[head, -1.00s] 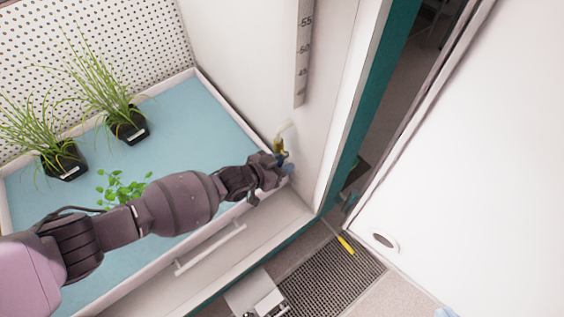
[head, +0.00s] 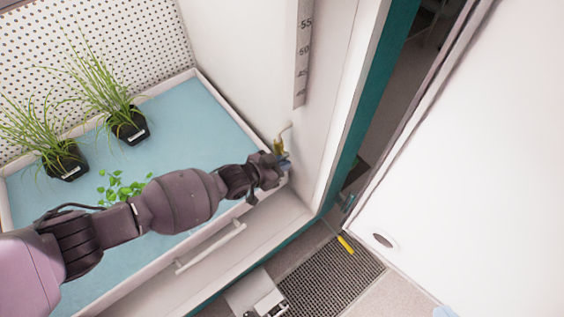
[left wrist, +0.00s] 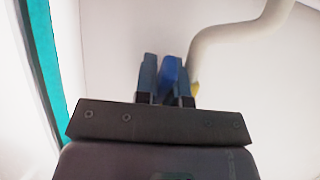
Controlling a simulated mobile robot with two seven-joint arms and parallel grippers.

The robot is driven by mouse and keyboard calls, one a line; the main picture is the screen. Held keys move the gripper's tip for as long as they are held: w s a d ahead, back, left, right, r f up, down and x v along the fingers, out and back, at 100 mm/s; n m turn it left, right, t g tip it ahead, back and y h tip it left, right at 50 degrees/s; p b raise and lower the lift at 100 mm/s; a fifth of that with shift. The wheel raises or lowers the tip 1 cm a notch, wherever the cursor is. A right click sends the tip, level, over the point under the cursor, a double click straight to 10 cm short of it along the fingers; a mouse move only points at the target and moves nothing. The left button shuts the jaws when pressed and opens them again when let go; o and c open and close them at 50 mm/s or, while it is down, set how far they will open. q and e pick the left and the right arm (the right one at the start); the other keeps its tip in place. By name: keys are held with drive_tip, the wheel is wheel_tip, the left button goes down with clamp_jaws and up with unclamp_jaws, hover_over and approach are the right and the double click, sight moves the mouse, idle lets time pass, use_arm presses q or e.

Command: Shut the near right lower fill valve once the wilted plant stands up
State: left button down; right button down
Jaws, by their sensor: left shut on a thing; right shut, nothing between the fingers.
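The fill valve is a brass body (head: 279,146) with a blue handle (left wrist: 171,75) and a pale curved spout (left wrist: 235,38), low on the chamber's right inner wall. My left gripper (head: 280,165) is at the valve, and in the left wrist view its fingers are shut on the blue handle. The leafy green plant (head: 121,189) sits in the blue tray, partly hidden behind my left arm; its pot is hidden and I cannot tell how upright its stems are. My right gripper is not in view.
Two grassy plants in black pots (head: 128,128) (head: 63,163) stand in the blue tray (head: 205,110). A scale strip (head: 302,60) is on the wall above the valve. A white door (head: 480,170) stands open at right. A yellow-handled tool (head: 346,244) lies by the floor grate (head: 325,280).

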use_arm(q)
drive_tip(key=shift+a+r+g+y+p, duration=0.15)
drive_tip(key=shift+r+g+y+p, duration=0.15)
drive_tip(key=shift+r+y+p, duration=0.15)
drive_tip(key=shift+a+g+y, duration=0.1)
drive_tip(key=shift+g+y, duration=0.2)
drive_tip(key=shift+y, duration=0.15)
drive_tip(key=shift+s+a+r+g+y+p, duration=0.15)
drive_tip(key=shift+g+y+p, duration=0.25)
drive_tip(key=shift+y+p, duration=0.2)
drive_tip(key=g+y, duration=0.1)
drive_tip(key=y, duration=0.1)
drive_tip(key=g+y+p, duration=0.1)
drive_tip(key=shift+s+a+r+g+y, duration=0.3)
drive_tip(key=shift+s, duration=0.05)
drive_tip(key=shift+s+a+r+g+y, duration=0.1)
drive_tip(key=shift+r+g+y, duration=0.05)
drive_tip(key=shift+g+y, duration=0.25)
drive_tip(key=shift+a+r+g+y, duration=0.1)
drive_tip(key=shift+g+y, duration=0.2)
drive_tip(key=shift+y, duration=0.2)
use_arm(e)
drive_tip(key=shift+a+r+n+g, duration=0.3)
drive_tip(key=shift+n+g, duration=0.1)
drive_tip(key=shift+g, duration=0.4)
use_arm(q)
drive_tip(key=shift+p, duration=0.3)
use_arm(e)
drive_tip(key=shift+f, duration=0.1)
